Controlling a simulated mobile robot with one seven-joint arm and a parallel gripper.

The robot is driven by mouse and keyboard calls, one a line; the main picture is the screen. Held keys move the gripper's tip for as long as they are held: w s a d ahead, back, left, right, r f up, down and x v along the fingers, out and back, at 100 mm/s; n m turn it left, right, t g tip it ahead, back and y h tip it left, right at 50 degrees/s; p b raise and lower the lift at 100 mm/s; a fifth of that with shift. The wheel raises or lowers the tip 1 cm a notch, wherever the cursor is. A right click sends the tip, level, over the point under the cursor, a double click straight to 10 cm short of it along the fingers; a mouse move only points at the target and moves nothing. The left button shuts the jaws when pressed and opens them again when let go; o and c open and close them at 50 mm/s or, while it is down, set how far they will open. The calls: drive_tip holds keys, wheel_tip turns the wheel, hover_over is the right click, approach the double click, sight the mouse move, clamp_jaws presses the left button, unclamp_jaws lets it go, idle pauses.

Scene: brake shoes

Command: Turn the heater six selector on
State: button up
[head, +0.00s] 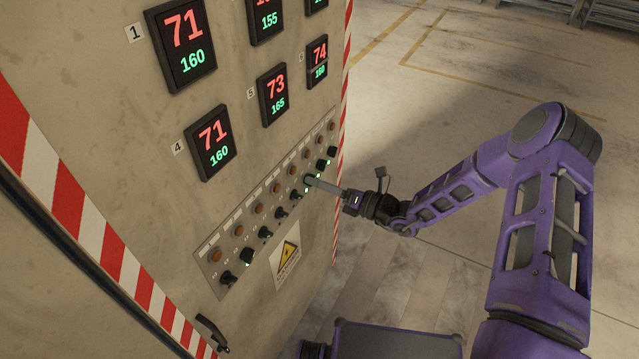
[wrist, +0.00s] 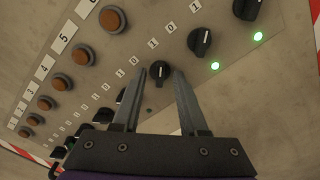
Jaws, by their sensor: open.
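The heater six selector (wrist: 160,72) appears to be the small black knob between my fingertips in the wrist view. The small lamp (wrist: 150,110) beside it looks dark. My gripper (wrist: 160,75) is open, with one finger on each side of this knob; I cannot tell whether either finger touches it. In the head view my gripper (head: 311,181) reaches the selector row from the right, and its fingertips hide part of the knob. The number 6 label (wrist: 81,6) shows at the top left of the wrist view, by an orange-brown button (wrist: 113,19).
Neighbouring knobs (wrist: 200,41) and (wrist: 248,8) to the right have green lamps lit. More knobs (head: 265,232) and buttons run along the sloping panel row. Digital displays (head: 210,142) sit above, a warning sign (head: 287,262) below. Open floor (head: 450,110) lies right of the cabinet.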

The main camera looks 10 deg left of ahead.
drive_tip(key=v, duration=1.7)
drive_tip(key=shift+d, duration=0.15)
drive_tip(key=shift+s, duration=0.1)
